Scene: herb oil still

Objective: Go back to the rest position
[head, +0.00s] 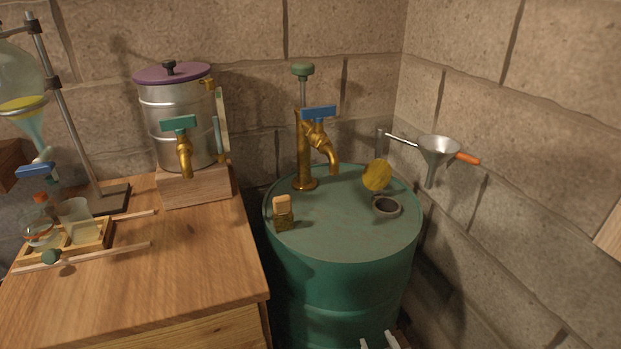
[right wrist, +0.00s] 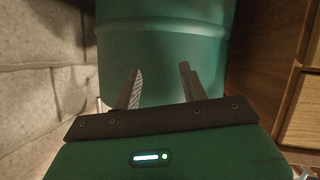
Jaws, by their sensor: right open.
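My right gripper (head: 379,342) shows only its fingertips at the bottom edge of the head view, low in front of the green drum (head: 340,285). In the right wrist view my right gripper (right wrist: 160,75) is open, with nothing between its fingers. The drum's green wall (right wrist: 165,40) fills the space beyond the fingertips; I cannot tell the exact gap. My left gripper is not in view.
A funnel (head: 438,150) hangs at the right wall. The wooden bench (head: 190,285) bears a steel urn (head: 165,110).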

